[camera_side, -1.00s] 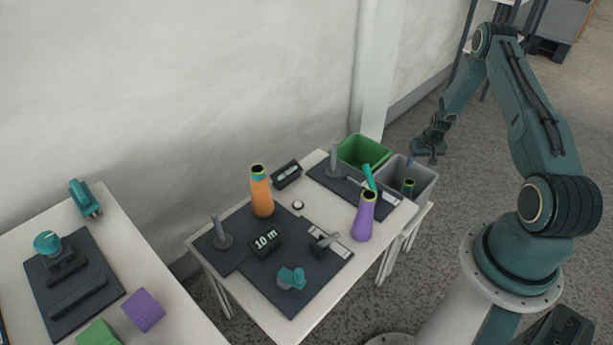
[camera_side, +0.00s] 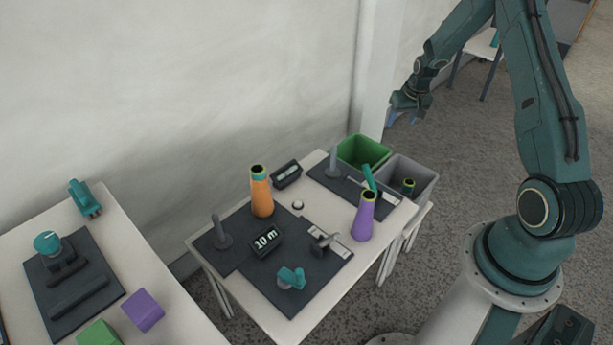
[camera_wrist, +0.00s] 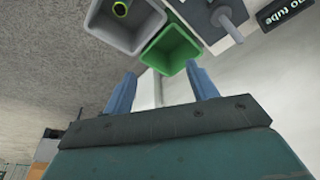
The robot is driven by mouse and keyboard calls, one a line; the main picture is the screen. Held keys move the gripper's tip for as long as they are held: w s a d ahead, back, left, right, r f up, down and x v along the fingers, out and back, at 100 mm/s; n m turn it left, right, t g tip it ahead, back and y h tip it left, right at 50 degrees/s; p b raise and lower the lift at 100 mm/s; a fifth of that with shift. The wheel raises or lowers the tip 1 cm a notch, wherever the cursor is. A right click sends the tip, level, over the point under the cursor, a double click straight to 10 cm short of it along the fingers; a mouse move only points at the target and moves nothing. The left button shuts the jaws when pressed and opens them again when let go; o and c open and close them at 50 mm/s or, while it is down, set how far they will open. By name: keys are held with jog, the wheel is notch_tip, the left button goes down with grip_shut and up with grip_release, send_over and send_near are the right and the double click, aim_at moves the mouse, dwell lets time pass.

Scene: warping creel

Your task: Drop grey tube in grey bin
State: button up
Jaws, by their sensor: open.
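The grey bin (camera_side: 424,172) stands at the right end of the creel table, and it also shows at the top of the wrist view (camera_wrist: 98,22). A dark tube with a yellow-green rim (camera_side: 408,186) stands inside it; its ring shows in the wrist view (camera_wrist: 121,8). Its lower part is hidden by the bin wall, and its grey colour is hard to make out. My gripper (camera_side: 402,119) is in the air, beyond and above the bins. In the wrist view its two blue fingers (camera_wrist: 161,72) are apart with nothing between them.
A green bin (camera_side: 362,152) stands beside the grey one. A purple cone (camera_side: 364,216), an orange cone (camera_side: 261,192), upright posts and a "10 m" display (camera_side: 266,240) are on the table. A second table (camera_side: 165,288) is at left. The wall is close behind.

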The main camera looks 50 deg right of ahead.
jog(key=s+a+r+n+t, duration=0.1)
jog(key=s+a+r+n, duration=0.1)
jog(key=a+r, duration=0.9)
jog(key=s+a+r+n+t, duration=0.1)
jog(key=s+a+r, duration=0.1)
jog(key=a+r, duration=0.95)
jog(key=s+a+r+n+y, duration=0.1)
jog(key=s+a+r+n, duration=0.1)
jog(key=s+a, duration=0.4)
jog(key=s+a+r+n+y, duration=0.1)
jog(key=s+a+r, duration=0.3)
jog(key=s, duration=0.9)
jog(key=shift+s+a+r+n+t, duration=0.15)
jog(key=shift+a+r+n+t, duration=0.25)
jog(key=shift+a, duration=0.55)
jog(key=shift+f, duration=0.1)
